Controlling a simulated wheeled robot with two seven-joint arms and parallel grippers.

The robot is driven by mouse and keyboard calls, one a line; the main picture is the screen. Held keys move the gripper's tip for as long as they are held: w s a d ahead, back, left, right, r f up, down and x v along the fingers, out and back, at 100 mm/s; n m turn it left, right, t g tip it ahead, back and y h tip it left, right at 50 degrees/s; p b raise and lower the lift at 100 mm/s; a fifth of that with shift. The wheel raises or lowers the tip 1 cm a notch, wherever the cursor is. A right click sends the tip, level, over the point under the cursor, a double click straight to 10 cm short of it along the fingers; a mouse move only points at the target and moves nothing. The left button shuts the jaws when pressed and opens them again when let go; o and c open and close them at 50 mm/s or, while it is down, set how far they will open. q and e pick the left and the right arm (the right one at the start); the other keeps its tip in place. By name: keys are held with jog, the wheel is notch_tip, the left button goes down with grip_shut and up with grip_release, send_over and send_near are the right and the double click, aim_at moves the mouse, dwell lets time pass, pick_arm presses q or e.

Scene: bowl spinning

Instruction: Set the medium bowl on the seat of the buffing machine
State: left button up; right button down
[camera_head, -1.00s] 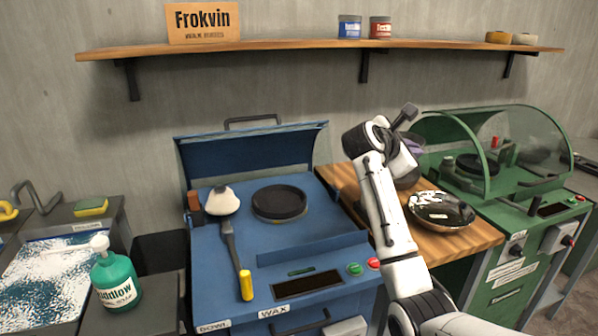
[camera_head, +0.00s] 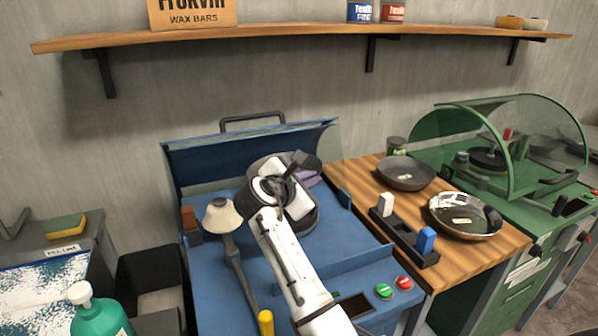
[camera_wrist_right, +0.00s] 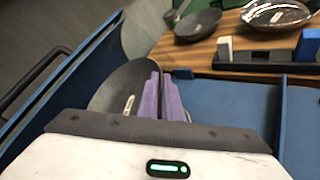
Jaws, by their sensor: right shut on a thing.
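My right gripper (camera_head: 307,178) is over the blue machine (camera_head: 362,268), at its middle. In the right wrist view its purple fingers (camera_wrist_right: 163,97) are shut on the rim of a dark bowl (camera_wrist_right: 118,88). In the head view my arm covers most of this bowl. The round black seat seen earlier on the blue machine is hidden behind the arm and bowl, so I cannot tell whether the bowl touches it. A green machine (camera_head: 535,202) with a clear hood and a dark round seat (camera_head: 487,158) stands at right. My left gripper is out of view.
A dark bowl (camera_head: 405,174) and a wax-marked bowl (camera_head: 463,216) lie on the wooden table (camera_head: 352,178), beside a black holder (camera_head: 402,240) with white and blue blocks. A pale-headed tool (camera_head: 222,216) lies left of my arm. The blue hood (camera_head: 250,150) is raised behind.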

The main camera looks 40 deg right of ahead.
jog(key=f+b, duration=0.1)
jog(key=f, duration=0.1)
jog(key=f+b, duration=0.1)
jog(key=f, duration=0.2)
jog(key=f+b, duration=0.2)
jog(key=shift+s+f, duration=0.2)
jog(key=shift+s, duration=0.1)
jog(key=shift+f, duration=0.7)
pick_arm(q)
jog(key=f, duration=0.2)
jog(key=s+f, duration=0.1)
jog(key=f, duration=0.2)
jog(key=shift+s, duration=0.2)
pick_arm(e)
jog(key=shift+f, duration=0.15)
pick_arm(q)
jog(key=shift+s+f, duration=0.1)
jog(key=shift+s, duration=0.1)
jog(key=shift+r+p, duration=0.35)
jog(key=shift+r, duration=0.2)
pick_arm(e)
jog(key=shift+a, duration=0.25)
jog(key=c, duration=1.9)
grip_release()
